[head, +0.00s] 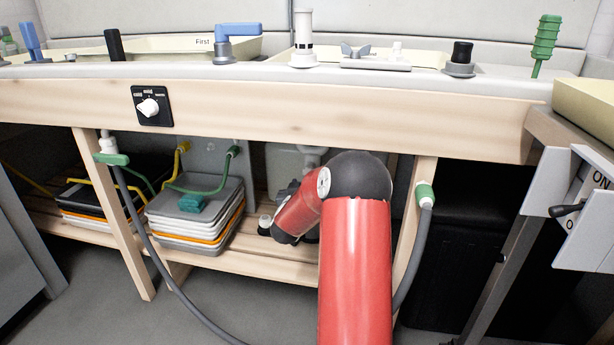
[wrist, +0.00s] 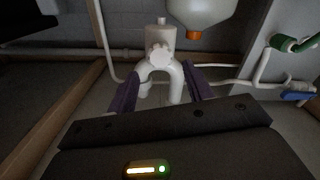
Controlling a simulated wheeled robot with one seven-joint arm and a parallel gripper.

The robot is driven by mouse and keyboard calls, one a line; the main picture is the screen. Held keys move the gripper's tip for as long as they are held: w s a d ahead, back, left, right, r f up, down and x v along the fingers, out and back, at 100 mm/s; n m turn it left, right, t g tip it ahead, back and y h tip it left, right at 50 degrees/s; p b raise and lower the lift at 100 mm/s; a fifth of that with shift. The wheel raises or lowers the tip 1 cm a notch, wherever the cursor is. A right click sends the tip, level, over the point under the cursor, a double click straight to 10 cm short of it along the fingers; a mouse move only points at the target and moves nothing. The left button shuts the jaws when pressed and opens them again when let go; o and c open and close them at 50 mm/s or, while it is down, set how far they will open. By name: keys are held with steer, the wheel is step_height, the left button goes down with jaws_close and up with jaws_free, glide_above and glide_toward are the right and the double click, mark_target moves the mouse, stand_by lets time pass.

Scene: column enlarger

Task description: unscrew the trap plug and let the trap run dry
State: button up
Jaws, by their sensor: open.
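In the wrist view, the white trap (wrist: 176,80) hangs ahead of my gripper as an upside-down-U pipe shape under an upright body. A round pale knob on its front, which looks like the trap plug (wrist: 161,54), faces the camera. My gripper (wrist: 160,88) is open, its two dark purple fingers on either side of the pipe's lower part in the picture. The plug appears beyond the fingertips; I see no contact. In the head view, my red arm reaches under the wooden bench and hides most of the trap; my gripper's fingers are not clear there.
A pale rounded vessel with an orange tip (wrist: 195,34) hangs right of the trap. Green-handled pipework (wrist: 292,43) is further right. In the head view, stacked trays (head: 195,217) sit on the lower shelf, and a bench leg (head: 412,238) stands right of my arm.

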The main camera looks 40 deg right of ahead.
steer(key=p+x, duration=0.1)
steer(key=x, duration=0.3)
steer(key=shift+w+d, duration=0.2)
steer(key=shift+w, duration=0.05)
steer(key=shift+d, duration=0.1)
